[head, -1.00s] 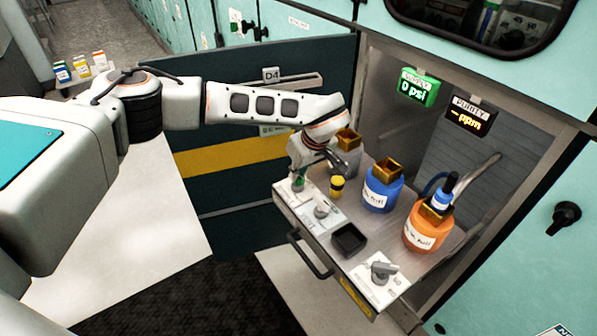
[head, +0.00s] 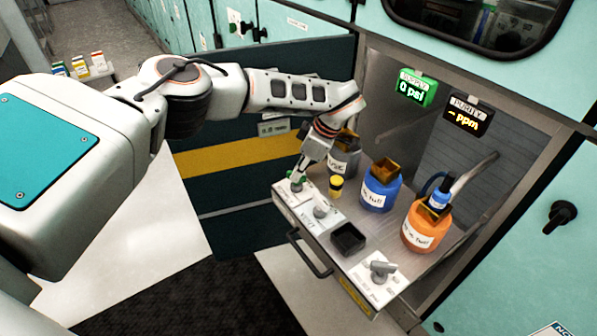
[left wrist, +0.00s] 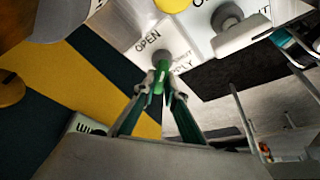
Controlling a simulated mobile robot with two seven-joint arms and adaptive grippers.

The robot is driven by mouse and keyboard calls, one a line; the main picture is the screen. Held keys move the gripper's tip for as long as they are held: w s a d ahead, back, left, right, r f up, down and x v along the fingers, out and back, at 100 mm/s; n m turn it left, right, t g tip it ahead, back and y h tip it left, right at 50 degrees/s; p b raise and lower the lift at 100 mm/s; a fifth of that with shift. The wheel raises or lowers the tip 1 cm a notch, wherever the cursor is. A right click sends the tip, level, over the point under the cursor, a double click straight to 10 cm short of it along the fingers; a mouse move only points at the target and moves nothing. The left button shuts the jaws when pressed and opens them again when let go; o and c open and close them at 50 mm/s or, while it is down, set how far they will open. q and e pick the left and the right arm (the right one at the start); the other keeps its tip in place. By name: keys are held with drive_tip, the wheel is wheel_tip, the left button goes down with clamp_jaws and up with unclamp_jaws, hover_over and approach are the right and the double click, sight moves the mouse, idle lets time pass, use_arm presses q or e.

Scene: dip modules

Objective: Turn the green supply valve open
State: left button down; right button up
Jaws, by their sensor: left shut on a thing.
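The green supply valve (left wrist: 162,75) sits on a white plate with the words OPEN and SUPPLY at the left end of the pulled-out drawer. My left gripper (left wrist: 160,98) is shut on its green handle in the left wrist view. In the head view the left gripper (head: 299,178) reaches down onto the valve from above, and the fingers mostly cover it. The supply display (head: 416,88) is lit green and reads 0 psi. My right gripper is not in view.
A grey knob (head: 321,209) stands close to the valve. A yellow-capped piece (head: 335,186), a black tray (head: 347,238), a blue bottle (head: 381,192), an orange bottle (head: 426,231) and a grey valve (head: 381,270) share the drawer. A purity display (head: 468,116) shows dashes and ppm.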

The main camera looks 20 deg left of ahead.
use_arm(q)
drive_tip(key=shift+w+f+n+g+b, duration=0.15)
drive_tip(key=shift+n+g+b, duration=0.1)
drive_tip(key=shift+n, duration=0.25)
drive_tip(key=shift+s+f+n+g+b, duration=0.1)
drive_tip(key=shift+n+g+b, duration=0.1)
drive_tip(key=shift+n, duration=0.3)
drive_tip(key=shift+w+n+g+b, duration=0.1)
drive_tip(key=shift+n+g+b, duration=0.35)
drive_tip(key=shift+n, duration=0.45)
drive_tip(key=shift+f+n+b, duration=0.1)
drive_tip(key=shift+n+b, duration=0.2)
drive_tip(key=shift+n, duration=0.1)
drive_tip(key=n+g+h+b, duration=0.1)
drive_tip(key=n+b, duration=0.1)
drive_tip(key=n, duration=0.1)
drive_tip(key=shift+a, duration=0.1)
drive_tip(key=shift+w+r+n+g+b, duration=0.15)
drive_tip(key=shift+n+g+b, duration=0.25)
drive_tip(key=shift+n, duration=0.8)
drive_tip(key=shift+r+n+h, duration=0.1)
drive_tip(key=shift+n+h, duration=0.2)
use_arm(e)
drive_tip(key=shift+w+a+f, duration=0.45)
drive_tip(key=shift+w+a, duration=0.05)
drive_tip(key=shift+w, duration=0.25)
